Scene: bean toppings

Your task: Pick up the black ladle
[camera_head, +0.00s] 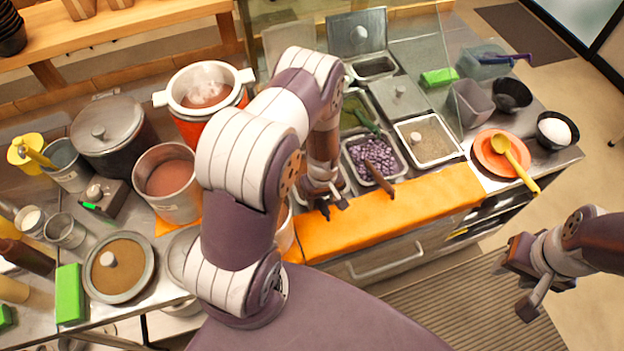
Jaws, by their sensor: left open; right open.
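No ladle that is plainly black shows. A dark brown handle (378,178) sticks out of a steel bin of purple beans (366,150) and leans toward the orange board; its lower end is hidden in the bin. My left gripper (332,206) is open and empty, pointing down over the left part of the orange board, left of that handle and apart from it. My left arm hides part of the counter behind it. My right gripper (512,290) is open and empty at the lower right, over the floor in front of the counter.
The orange board (425,208) runs along the counter's front edge. A green handle (364,122) lies by the bins. A yellow ladle (515,160) rests on an orange plate (485,152). Black bowls (512,92) stand at the right. Several pots, including a brown-filled one (170,180), crowd the left.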

